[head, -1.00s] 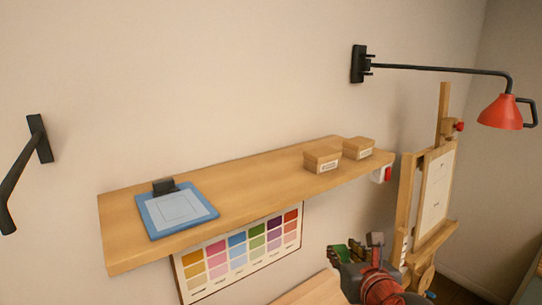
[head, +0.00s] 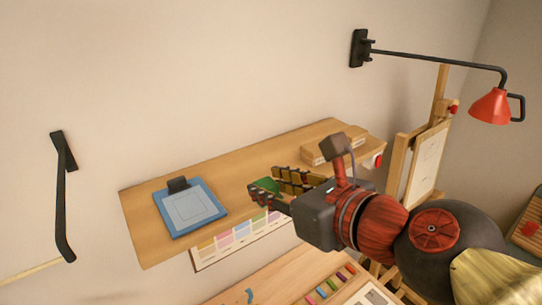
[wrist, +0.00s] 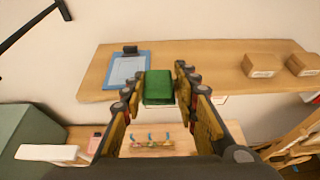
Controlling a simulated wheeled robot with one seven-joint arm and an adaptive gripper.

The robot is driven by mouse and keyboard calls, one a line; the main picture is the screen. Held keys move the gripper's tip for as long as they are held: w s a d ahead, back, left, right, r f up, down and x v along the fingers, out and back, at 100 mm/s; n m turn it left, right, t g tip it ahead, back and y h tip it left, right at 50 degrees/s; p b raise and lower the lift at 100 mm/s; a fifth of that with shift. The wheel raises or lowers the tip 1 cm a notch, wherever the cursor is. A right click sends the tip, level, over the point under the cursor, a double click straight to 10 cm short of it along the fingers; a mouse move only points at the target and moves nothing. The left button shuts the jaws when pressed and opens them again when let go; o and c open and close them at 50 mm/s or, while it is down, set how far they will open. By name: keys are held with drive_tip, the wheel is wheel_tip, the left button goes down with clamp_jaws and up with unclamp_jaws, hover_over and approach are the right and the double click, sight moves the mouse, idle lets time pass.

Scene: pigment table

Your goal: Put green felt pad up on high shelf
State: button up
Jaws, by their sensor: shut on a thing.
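The green felt pad (wrist: 158,87) is held between the fingers of my gripper (wrist: 157,92) in the wrist view. In the head view the pad (head: 266,186) shows only in part, at the tips of my gripper (head: 268,188), with the fingers hiding the rest. The high shelf (head: 146,225) is a long wooden board on the wall. In the head view the pad overlaps the shelf's middle; in the wrist view (wrist: 205,58) it overlaps the front edge. I cannot tell whether they touch.
A blue clipboard (head: 190,207) lies on the shelf's left part. Small cardboard boxes (wrist: 264,65) stand at its right end; my gripper partly hides them in the head view. The shelf's middle is bare. A red lamp (head: 490,106) and an easel (head: 428,165) are at right.

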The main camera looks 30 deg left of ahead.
drive_tip(key=shift+s+a+r, duration=0.15)
drive_tip(key=shift+r, duration=0.1)
drive_tip(key=shift+a+f, duration=0.15)
drive_tip(key=shift+a, duration=0.15)
drive_tip(key=w+d+x, duration=0.1)
drive_tip(key=w+x, duration=0.1)
drive_tip(key=x, duration=0.7)
drive_tip(key=b, duration=0.2)
hover_over(249, 204)
drive_tip(key=f, duration=0.5)
drive_tip(key=shift+s+d+f, duration=0.1)
drive_tip(key=shift+s+d, duration=0.2)
drive_tip(key=shift+w+a+f, duration=0.1)
drive_tip(key=shift+f, duration=0.15)
drive_tip(key=shift+w+a+f+b, duration=0.15)
drive_tip(key=shift+f+b, duration=0.5)
drive_tip(key=shift+f, duration=1.05)
